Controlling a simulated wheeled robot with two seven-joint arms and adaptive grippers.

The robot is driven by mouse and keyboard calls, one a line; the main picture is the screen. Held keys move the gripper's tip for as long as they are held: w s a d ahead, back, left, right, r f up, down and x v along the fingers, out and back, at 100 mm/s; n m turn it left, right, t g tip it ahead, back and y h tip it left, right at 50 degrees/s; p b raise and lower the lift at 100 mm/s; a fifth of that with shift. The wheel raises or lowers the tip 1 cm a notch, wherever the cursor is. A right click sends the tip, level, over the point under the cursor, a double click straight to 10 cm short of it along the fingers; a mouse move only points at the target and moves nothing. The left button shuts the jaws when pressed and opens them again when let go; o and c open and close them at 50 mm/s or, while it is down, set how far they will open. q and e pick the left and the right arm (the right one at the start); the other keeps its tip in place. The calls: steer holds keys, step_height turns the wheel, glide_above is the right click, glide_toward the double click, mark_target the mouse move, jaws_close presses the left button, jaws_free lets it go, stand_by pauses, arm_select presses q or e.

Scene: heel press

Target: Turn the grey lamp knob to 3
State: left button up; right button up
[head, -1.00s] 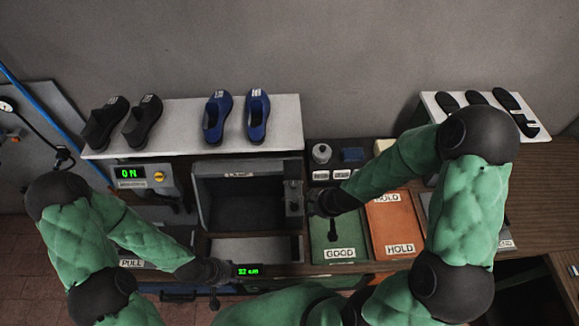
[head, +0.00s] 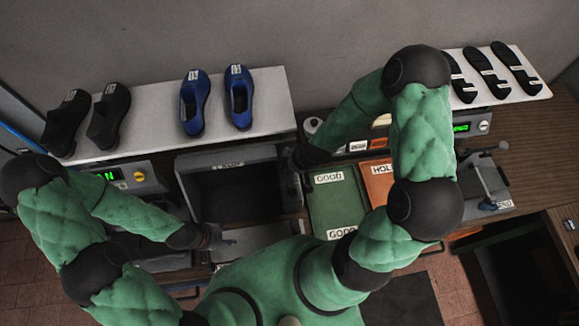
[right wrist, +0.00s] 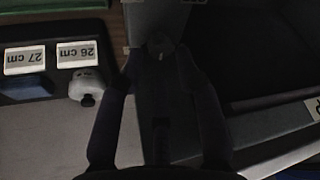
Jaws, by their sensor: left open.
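The lamp box (head: 250,154) is a dark open-fronted housing with a label on its top edge, in the middle of the head view. The grey lamp knob (right wrist: 160,46) shows in the right wrist view, on the narrow panel beside the dark opening. My right gripper (right wrist: 160,62) is open, with one finger on each side of the knob; I cannot tell whether they touch it. The knob's setting is too dark to read. In the head view my right gripper (head: 298,160) is at the box's right edge and hides the knob. My left gripper (head: 222,238) is open below the box's front.
Black and blue shoes stand on a white shelf (head: 270,95) behind. A green mat (head: 335,205) and an orange mat (head: 377,182) lie right of the box. A white-topped bottle (right wrist: 84,86) and size labels stand beside the right gripper. A lever device (head: 485,185) is further right.

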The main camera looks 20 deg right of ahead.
steer(key=shift+x, duration=1.55)
steer(key=shift+s, duration=0.1)
jaws_close()
steer(key=shift+s+a+r+m+p, duration=0.1)
steer(key=shift+m+p, duration=0.2)
steer(key=shift+m, duration=0.1)
steer(key=shift+m+h, duration=0.3)
steer(key=shift+m, duration=0.1)
jaws_free()
